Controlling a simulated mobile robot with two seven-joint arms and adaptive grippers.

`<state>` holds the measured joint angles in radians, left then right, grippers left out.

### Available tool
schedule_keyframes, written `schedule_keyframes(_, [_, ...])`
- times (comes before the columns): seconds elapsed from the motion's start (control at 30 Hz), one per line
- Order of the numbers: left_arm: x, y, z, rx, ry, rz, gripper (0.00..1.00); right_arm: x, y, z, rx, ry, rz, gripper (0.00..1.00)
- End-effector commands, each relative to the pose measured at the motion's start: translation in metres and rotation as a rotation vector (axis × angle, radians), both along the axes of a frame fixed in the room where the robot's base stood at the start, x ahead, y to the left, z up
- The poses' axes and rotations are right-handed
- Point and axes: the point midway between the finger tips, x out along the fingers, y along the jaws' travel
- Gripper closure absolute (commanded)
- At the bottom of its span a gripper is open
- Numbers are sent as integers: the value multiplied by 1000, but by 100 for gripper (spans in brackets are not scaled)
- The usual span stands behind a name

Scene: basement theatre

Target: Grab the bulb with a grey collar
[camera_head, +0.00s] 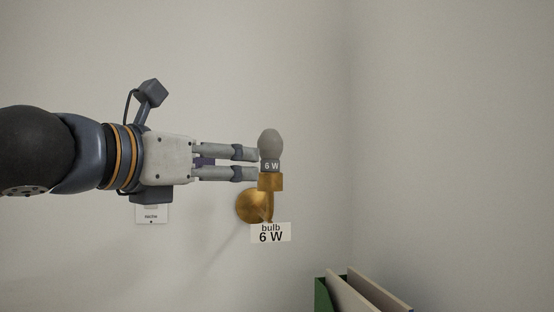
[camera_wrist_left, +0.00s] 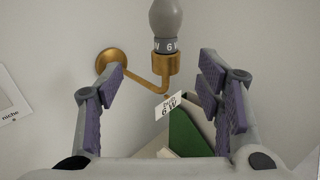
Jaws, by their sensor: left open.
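The bulb with a grey collar (camera_head: 270,145) stands upright in a brass wall lamp (camera_head: 254,204). Its collar reads "6 W". A white tag (camera_head: 270,232) reading "bulb 6 W" hangs below the lamp. My left gripper (camera_head: 257,163) reaches in from the left, with its fingertips close to the bulb's left side at collar height. In the left wrist view the bulb (camera_wrist_left: 166,20) and its brass holder (camera_wrist_left: 167,65) show beyond the two spread fingers (camera_wrist_left: 168,88), with clear space between them. The gripper is open and empty. My right gripper is not in view.
A white plate marked "niche" (camera_wrist_left: 12,100) is on the wall at the left of the wrist view. A green box (camera_head: 321,296) with flat boards (camera_head: 350,290) stands below, right of the lamp. A wall corner lies to the right; the space there is clear.

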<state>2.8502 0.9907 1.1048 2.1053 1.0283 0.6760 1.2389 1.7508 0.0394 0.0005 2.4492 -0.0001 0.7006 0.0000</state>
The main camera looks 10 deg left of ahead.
Motion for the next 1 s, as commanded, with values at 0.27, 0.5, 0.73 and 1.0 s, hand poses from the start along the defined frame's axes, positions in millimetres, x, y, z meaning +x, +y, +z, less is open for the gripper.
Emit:
schedule_keyframes(0.27, [40, -17, 7, -31, -2, -3, 40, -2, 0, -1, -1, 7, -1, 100])
schedule_keyframes(0.5, [73, -30, 6, -28, -3, -2, 40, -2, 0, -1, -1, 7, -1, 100])
schedule_keyframes(0.73, [106, -44, 6, -28, -6, -1, 40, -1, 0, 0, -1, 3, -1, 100])
schedule_keyframes(1.0, [108, -45, 6, -28, -7, -2, 51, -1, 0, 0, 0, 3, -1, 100])
